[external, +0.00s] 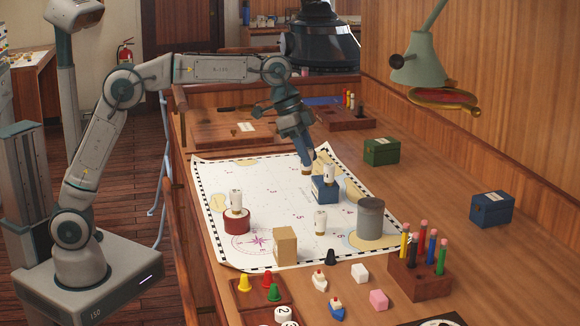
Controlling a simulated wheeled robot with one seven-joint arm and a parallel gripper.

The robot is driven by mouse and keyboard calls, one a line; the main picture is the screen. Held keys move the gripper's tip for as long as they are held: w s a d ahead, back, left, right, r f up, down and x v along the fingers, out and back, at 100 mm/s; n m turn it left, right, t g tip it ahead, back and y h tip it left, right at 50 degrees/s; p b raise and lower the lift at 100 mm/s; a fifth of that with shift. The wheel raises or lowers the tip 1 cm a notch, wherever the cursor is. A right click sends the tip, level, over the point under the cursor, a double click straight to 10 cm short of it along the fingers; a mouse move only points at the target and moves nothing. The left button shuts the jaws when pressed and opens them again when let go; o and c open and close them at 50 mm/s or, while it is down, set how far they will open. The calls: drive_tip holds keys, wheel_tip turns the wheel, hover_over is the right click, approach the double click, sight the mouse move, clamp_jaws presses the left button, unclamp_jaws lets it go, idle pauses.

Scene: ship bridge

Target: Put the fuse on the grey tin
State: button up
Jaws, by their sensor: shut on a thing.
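My gripper (299,137) is above the far right part of the chart, pointing down and tilted slightly to the right. It is shut on a dark blue tube with a tan end, which I take to be the fuse (306,160). The fuse hangs tilted, just left of and behind the blue tin (325,190); whether it touches anything is hard to tell. The grey tin (370,220), a tall upright cylinder, stands on the chart's right side, nearer the camera than my gripper. Nothing shows on its top. The fingertips are small and partly merge with the fuse.
White marked cylinders stand on the blue tin, on the red tin (236,221) and on the chart (275,180). A tan block (285,245) stands near the chart's front edge. Green (381,151) and blue (491,209) boxes stand right. A lamp (420,62) overhangs the table.

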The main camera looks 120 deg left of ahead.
drive_tip(key=w+d+r+p, duration=0.1)
drive_tip(key=w+r+p, duration=0.15)
drive_tip(key=w, duration=0.45)
drive_tip(key=w+d+r+p, duration=0.1)
drive_tip(key=w+d+p, duration=0.15)
drive_tip(key=w, duration=0.45)
drive_tip(key=p, duration=0.4)
approach(381, 204)
drive_tip(key=shift+x, duration=1.85)
drive_tip(key=shift+f, duration=0.2)
drive_tip(key=o, duration=1)
